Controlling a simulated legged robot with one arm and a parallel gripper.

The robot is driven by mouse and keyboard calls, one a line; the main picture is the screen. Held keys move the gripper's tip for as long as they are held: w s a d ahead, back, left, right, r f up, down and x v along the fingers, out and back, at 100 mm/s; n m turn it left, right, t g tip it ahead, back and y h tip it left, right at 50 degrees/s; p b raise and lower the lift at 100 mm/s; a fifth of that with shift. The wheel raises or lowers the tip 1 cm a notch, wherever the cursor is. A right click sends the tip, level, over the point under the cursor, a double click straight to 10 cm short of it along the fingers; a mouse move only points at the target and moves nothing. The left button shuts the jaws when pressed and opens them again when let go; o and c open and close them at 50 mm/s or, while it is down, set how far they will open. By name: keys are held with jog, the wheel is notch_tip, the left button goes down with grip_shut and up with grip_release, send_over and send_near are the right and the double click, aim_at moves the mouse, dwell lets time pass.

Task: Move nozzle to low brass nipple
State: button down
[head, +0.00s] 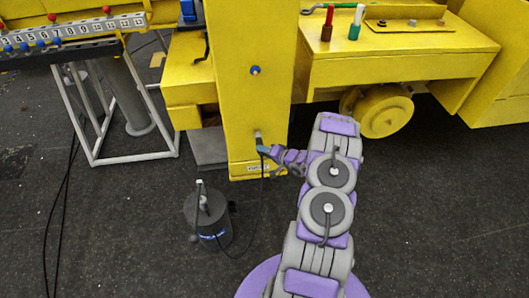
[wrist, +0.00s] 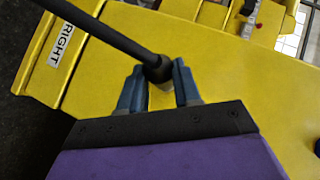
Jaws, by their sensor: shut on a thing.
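My gripper (head: 264,149) is at the low end of the yellow column, close to its face. In the wrist view its two blue fingers (wrist: 158,84) are on either side of the black nozzle (wrist: 157,68) at the end of a thick black hose. The nozzle's tip points at the yellow surface; a small brownish part shows just under it, but I cannot tell whether they touch. In the head view the nozzle (head: 258,138) shows as a small dark piece by the fingers. The low brass nipple is not clearly visible, hidden around the fingers and nozzle.
A black pump canister (head: 208,222) stands on the dark floor left of my arm, its thin hose running to the gripper. A blue knob (head: 255,71) sits higher on the yellow column (head: 235,95). A white-legged stand (head: 125,160) is at left. Floor at right is clear.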

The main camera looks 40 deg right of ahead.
jog(key=shift+w+d, duration=0.15)
jog(key=shift+w, duration=0.2)
jog(key=c, duration=0.7)
grip_release()
jog(key=shift+s, duration=0.1)
jog(key=p+v, duration=0.2)
jog(key=v, duration=1.5)
jog(key=shift+d, duration=0.1)
jog(key=shift+r, duration=0.1)
